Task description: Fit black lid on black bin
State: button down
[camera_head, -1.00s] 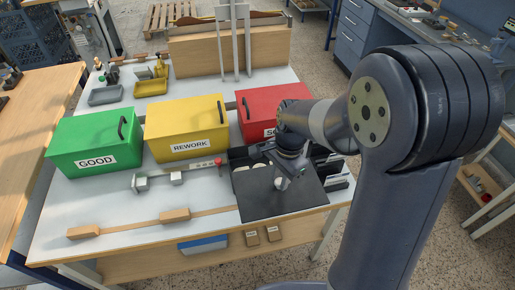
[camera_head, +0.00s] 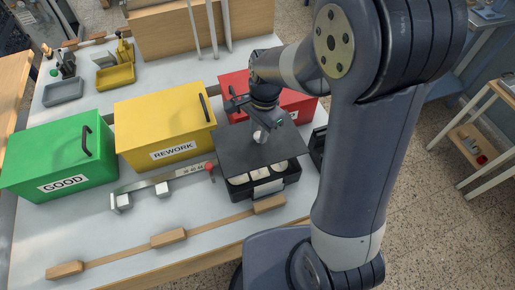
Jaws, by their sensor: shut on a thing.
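The black lid (camera_head: 237,152) is a flat square plate with a pale knob in its middle. My gripper (camera_head: 261,132) is shut on that knob from above. The black bin (camera_head: 244,202) stands open-topped on the table, with white contents showing along its front side and a pale label on its front wall. The lid covers the rear part of the bin in this view and is set back from the front rim. The rear rim is hidden, and I cannot tell the gap between lid and bin.
The red bin (camera_head: 232,85) is close behind my gripper. The yellow REWORK bin (camera_head: 150,130) and green GOOD bin (camera_head: 45,150) stand to the left. A metal gauge bar (camera_head: 137,190) lies left of the black bin, and a wooden strip (camera_head: 120,257) runs in front.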

aim_at(259, 148)
jog(key=shift+f+b, duration=2.7)
jog(key=shift+f, duration=1.2)
jog(key=shift+f+b, duration=0.45)
jog(key=shift+f, duration=0.2)
jog(key=c, duration=1.2)
grip_release()
jog(key=shift+r, duration=0.1)
jog(key=r+p, duration=0.3)
jog(key=r, duration=0.1)
jog(key=r+p, duration=0.3)
jog(key=r, duration=0.1)
jog(key=w+d+r+p, duration=0.1)
jog(key=r+p, duration=0.2)
jog(key=r, duration=0.2)
jog(key=shift+p, duration=0.4)
